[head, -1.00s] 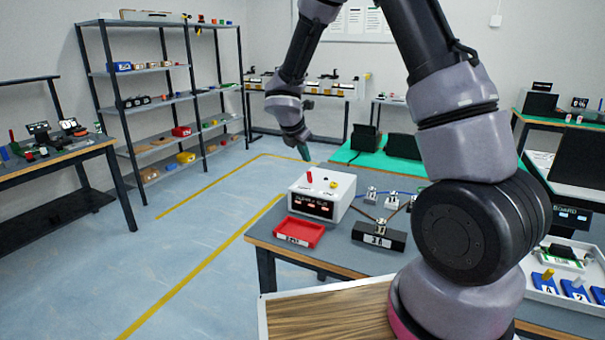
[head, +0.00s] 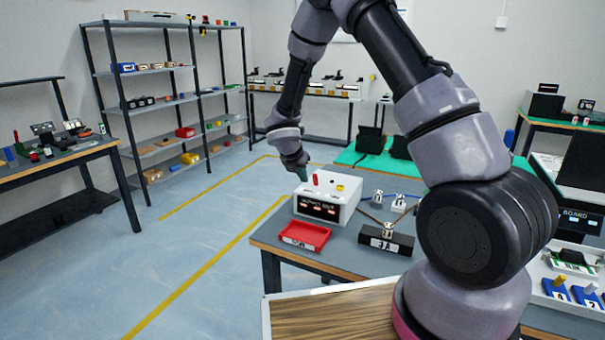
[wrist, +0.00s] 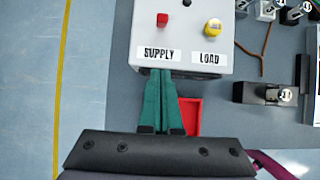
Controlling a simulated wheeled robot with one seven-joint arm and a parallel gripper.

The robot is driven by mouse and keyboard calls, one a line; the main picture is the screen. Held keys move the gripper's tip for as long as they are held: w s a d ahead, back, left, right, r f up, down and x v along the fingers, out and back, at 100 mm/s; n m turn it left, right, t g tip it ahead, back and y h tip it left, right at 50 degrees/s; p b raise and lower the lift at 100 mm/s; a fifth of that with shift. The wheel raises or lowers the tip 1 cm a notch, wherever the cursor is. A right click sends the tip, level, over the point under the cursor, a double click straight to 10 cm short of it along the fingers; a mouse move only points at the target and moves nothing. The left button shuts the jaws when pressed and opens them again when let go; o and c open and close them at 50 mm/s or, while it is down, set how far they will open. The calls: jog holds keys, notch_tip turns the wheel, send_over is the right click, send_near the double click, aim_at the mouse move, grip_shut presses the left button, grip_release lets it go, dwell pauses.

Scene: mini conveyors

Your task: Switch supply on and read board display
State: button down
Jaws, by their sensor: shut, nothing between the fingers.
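The white supply box (head: 345,208) stands on the grey table, with a dark lit panel on its front that is too small to read. On its top are a red switch (head: 316,179) and a yellow knob (head: 339,187). In the wrist view the red switch (wrist: 162,20) is above the SUPPLY label (wrist: 160,54) and the yellow knob (wrist: 213,28) above the LOAD label (wrist: 206,58). My gripper (head: 303,178) is shut and empty at the box's left side. Its green fingertips (wrist: 162,73) overlap the box's edge below SUPPLY in the wrist view; contact is unclear. A BOARD sign (head: 575,215) shows at right.
A red tray (head: 305,236) and a black block marked 3A (head: 386,240) stand in front of the box. Wired terminals (head: 398,205) are to its right. Floor left of the table is clear. Shelves (head: 165,100) stand behind.

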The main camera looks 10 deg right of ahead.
aim_at(315, 180)
jog(key=x, duration=0.6)
jog(key=shift+s, duration=0.1)
jog(key=w+d, duration=0.1)
jog(key=w+r, duration=0.1)
jog(key=shift+w+d, duration=0.3)
jog(key=shift+d, duration=0.1)
jog(key=shift+w+d+r, duration=0.1)
jog(key=shift+w+d, duration=0.1)
jog(key=shift+w, duration=0.1)
